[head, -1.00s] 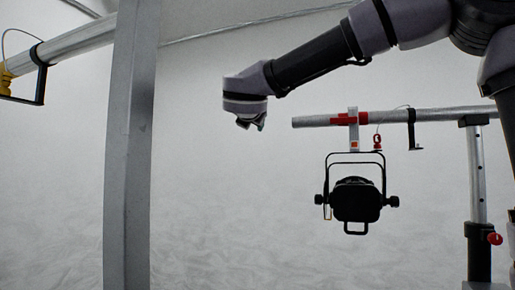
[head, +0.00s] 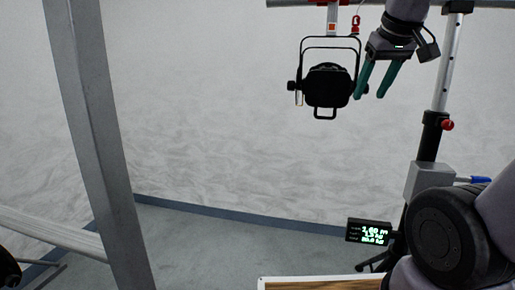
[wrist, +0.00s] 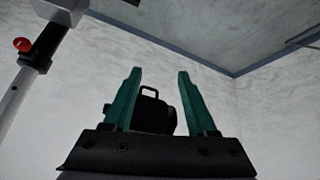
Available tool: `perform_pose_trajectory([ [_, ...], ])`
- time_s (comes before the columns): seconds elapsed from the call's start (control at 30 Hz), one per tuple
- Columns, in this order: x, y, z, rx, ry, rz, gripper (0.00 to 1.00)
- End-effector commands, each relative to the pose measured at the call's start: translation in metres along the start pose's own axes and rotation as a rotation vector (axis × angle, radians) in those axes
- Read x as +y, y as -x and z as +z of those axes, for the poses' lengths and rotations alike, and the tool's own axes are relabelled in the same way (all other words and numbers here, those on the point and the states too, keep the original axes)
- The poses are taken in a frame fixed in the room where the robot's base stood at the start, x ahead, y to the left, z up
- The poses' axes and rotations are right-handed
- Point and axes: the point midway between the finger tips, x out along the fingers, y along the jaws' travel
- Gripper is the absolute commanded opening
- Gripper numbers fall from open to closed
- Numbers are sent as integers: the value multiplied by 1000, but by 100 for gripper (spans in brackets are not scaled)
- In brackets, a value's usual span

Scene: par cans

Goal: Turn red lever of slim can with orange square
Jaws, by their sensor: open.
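The black slim can (head: 328,85) hangs by its yoke from the pipe at the top of the head view. A pale hanger above it bears an orange square (head: 331,27). Red clamp parts (head: 318,2) are cut off by the top edge. I cannot tell which red part is the lever. My gripper (head: 369,95) is open and empty, its teal fingers pointing down close to the can's right side. I cannot tell whether they touch. In the wrist view the can (wrist: 153,118) shows dark beyond and between the fingers, partly hidden by my gripper (wrist: 160,71).
A red clip (head: 355,24) hangs on a cable right of the hanger. The stand (head: 438,90) with a red knob (head: 447,125) is to the right. A grey post (head: 88,130) is at left. A lit display (head: 368,232) and a wood-edged surface (head: 320,283) lie below.

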Motion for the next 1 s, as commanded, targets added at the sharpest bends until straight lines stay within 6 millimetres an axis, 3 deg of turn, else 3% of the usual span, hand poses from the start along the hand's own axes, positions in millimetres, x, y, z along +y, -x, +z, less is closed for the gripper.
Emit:
perform_pose_trajectory([
  [0.03, 2, 1, 14, 7, -153, -41, 57],
  [0.17, -2, 2, 31, 19, -427, -128, 57],
  [0.3, -5, 3, 36, 23, -539, -168, 8],
  [0.33, -5, 3, 37, 23, -546, -170, 0],
  [0.53, -5, 6, 29, 29, -472, -161, 0],
  [0.67, -3, 14, 1, 45, -168, -114, 0],
  [1.0, -10, 52, -128, 42, 1150, 113, 0],
])
